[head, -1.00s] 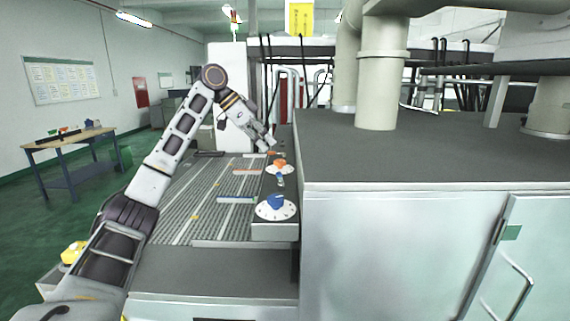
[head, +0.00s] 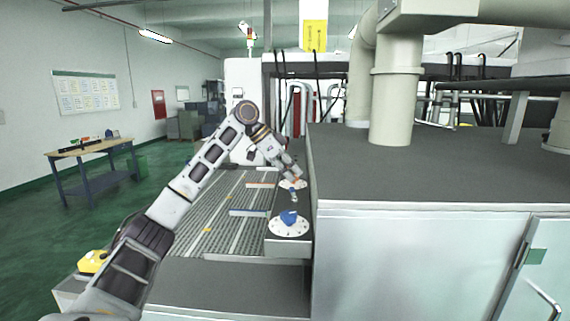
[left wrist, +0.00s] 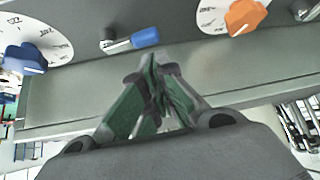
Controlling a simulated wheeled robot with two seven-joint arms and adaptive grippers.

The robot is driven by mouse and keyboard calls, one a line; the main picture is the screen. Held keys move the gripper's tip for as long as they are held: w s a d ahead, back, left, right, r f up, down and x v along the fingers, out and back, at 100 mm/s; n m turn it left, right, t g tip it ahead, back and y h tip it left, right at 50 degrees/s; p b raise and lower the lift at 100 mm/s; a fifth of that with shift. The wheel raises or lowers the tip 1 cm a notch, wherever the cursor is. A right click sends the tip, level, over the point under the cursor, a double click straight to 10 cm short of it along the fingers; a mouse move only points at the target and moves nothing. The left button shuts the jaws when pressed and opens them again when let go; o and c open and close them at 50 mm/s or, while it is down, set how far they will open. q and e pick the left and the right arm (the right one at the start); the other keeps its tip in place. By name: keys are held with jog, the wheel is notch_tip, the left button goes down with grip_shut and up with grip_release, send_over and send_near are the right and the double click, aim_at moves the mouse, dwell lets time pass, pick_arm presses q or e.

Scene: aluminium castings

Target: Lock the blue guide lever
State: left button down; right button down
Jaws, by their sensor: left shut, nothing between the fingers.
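The blue guide lever (left wrist: 146,37) is a short metal lever with a blue grip on the panel, between two white dials. It lies roughly sideways in the left wrist view and shows small in the head view (head: 294,196). My left gripper (left wrist: 156,70) is shut and empty. Its green-padded fingers point at the panel, with the tips just below the blue grip in the picture; I cannot tell whether they touch. In the head view the gripper (head: 298,178) is over the farther dial, just beyond the lever. My right gripper is not in view.
A blue knob (left wrist: 24,58) on a dial is left of the lever, and an orange knob (left wrist: 245,15) on a dial is right. A tall grey cabinet (head: 420,250) borders the panel on the right. A ribbed conveyor bed (head: 215,215) lies left of the panel.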

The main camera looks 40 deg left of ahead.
pick_arm(q)
jog(key=x, duration=0.2)
jog(key=shift+w+d+f, duration=0.15)
jog(key=shift+d+f, duration=0.05)
jog(key=shift+f, duration=0.05)
jog(key=shift+w+d+f, duration=0.15)
jog(key=shift+d+f, duration=0.05)
jog(key=shift+f, duration=0.15)
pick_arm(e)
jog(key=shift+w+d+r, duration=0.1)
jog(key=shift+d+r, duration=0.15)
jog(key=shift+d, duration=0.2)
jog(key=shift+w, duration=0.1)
